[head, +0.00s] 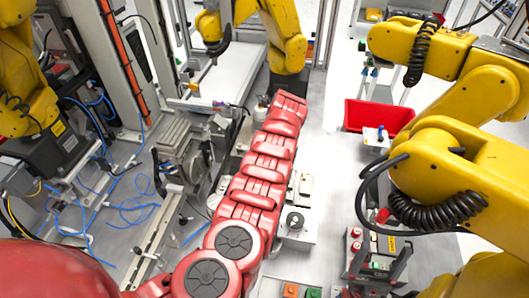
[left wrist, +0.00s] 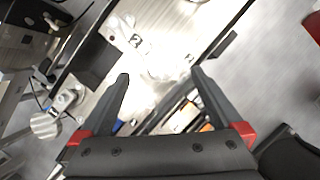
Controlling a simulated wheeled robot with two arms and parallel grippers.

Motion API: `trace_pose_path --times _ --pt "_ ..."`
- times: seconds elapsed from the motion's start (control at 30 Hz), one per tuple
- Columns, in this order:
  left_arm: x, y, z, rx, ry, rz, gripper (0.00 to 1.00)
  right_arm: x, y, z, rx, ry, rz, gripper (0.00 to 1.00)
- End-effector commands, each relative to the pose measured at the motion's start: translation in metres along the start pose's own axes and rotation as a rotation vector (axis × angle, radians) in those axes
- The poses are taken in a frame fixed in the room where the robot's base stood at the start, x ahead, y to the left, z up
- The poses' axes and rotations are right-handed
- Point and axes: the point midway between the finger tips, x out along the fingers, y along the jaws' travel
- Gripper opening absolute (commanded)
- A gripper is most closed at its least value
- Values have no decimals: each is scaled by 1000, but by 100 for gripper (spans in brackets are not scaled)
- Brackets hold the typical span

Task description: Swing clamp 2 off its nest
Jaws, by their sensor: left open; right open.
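In the left wrist view my left gripper (left wrist: 160,76) is open, its two dark fingers spread over a bright metal plate (left wrist: 118,28). Nothing is visibly held. In the head view a red jointed arm (head: 262,170) of mine covers the middle of the bench and hides much of the fixture. My right gripper is hard to make out there.
A red bin (head: 378,117) stands right of the arm. Yellow robot arms (head: 455,165) crowd the right and back. A grey ribbed block (head: 184,142) and blue cables lie left. A round silver knob (left wrist: 46,126) is left of the fingers in the wrist view.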

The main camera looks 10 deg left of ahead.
Motion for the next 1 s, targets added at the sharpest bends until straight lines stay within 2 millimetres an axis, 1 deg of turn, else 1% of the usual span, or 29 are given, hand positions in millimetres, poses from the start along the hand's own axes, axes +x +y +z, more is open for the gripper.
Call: trace_pose_path --times 0.03,0.37,0.4,0.5,0.6,0.8,1.0 --pt "-2 2 4 -3 2 3 100 11 0 -2 0 0 0 78" --pt "17 3 1 2 4 1 100 34 2 -6 0 0 0 78" --pt "32 1 -4 3 1 -2 100 12 1 -2 0 1 0 78" --pt "40 0 -4 2 0 -3 100 -5 0 1 0 0 0 78" --pt "46 0 -3 2 0 -3 100 -16 -1 3 0 0 0 78" --pt "50 1 -2 2 0 -3 100 -27 -1 5 0 0 0 78" --pt "48 1 -1 2 0 -3 100 -27 -1 5 0 0 0 78"
